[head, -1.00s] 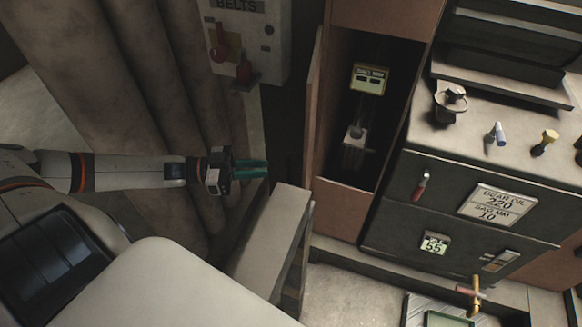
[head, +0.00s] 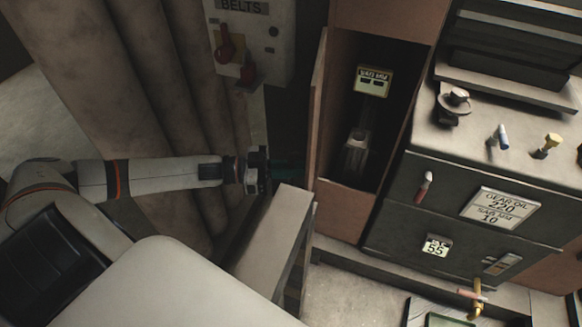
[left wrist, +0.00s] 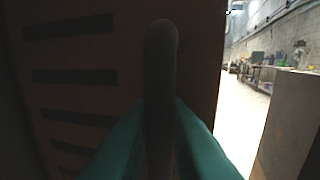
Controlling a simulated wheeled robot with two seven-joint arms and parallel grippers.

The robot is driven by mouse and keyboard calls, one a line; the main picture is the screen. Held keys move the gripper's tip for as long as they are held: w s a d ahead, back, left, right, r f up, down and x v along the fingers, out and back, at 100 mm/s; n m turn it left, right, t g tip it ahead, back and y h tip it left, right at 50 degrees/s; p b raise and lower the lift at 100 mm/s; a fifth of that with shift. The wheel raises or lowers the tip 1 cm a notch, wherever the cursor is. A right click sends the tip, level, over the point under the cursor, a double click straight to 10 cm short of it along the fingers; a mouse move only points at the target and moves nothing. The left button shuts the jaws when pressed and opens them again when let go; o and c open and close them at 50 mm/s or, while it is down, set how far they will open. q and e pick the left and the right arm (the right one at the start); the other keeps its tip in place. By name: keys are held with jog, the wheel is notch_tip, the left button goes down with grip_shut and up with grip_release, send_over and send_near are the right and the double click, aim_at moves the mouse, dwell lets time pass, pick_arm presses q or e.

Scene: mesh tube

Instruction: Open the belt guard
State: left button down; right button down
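The belt guard appears to be the brown slotted panel (left wrist: 90,75) filling the left of the left wrist view. A dark upright bar handle (left wrist: 161,60) stands out from it. In the head view a thin brown panel (head: 317,110) shows nearly edge-on at the left of the open, dark cabinet bay; I cannot tell whether it is ajar. My left gripper (head: 287,170) reaches this panel from the left, its tips in shadow. In the left wrist view its teal fingers (left wrist: 163,120) lie close against both sides of the handle, with no clear gap. My right gripper is out of view.
A pale box-shaped post (head: 275,235) stands just below my left gripper. The belts control box (head: 255,45) with red switches hangs above it. A dark machine cabinet (head: 460,200) with knobs and labels stands at right. A yellow-labelled item (head: 373,80) is inside the bay.

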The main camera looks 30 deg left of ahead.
pick_arm(q)
jog(key=a, duration=0.4)
jog(key=shift+s+a, duration=0.25)
jog(key=c, duration=1.8)
grip_release()
jog(key=shift+o, duration=0.2)
jog(key=v, duration=1.2)
